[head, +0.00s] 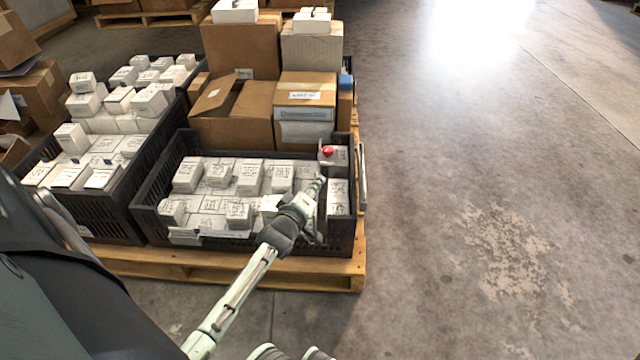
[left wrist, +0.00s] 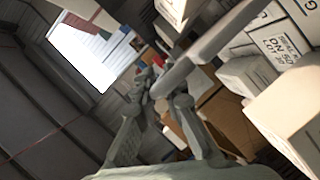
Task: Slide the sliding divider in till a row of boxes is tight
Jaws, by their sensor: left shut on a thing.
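The black crate (head: 150,220) stands at the front of a wooden pallet, with white boxes (head: 250,178) in it, some standing on top of others. The sliding divider (head: 322,215) is a thin grey panel near the crate's right end, mostly hidden by my left gripper. My left gripper (head: 318,186) is shut on the divider's top; the left wrist view shows a grey bar (left wrist: 205,45) between its fingers. White boxes (head: 338,197) stand right of the divider. A red knob (head: 327,151) shows at its far end. Box contact with the divider is unclear. My right gripper is not in view.
A second black crate (head: 100,215) of white boxes stands to the left. Brown cartons (head: 237,115) stand behind the front crate. The pallet (head: 330,275) edge runs along the front. The concrete floor to the right is clear.

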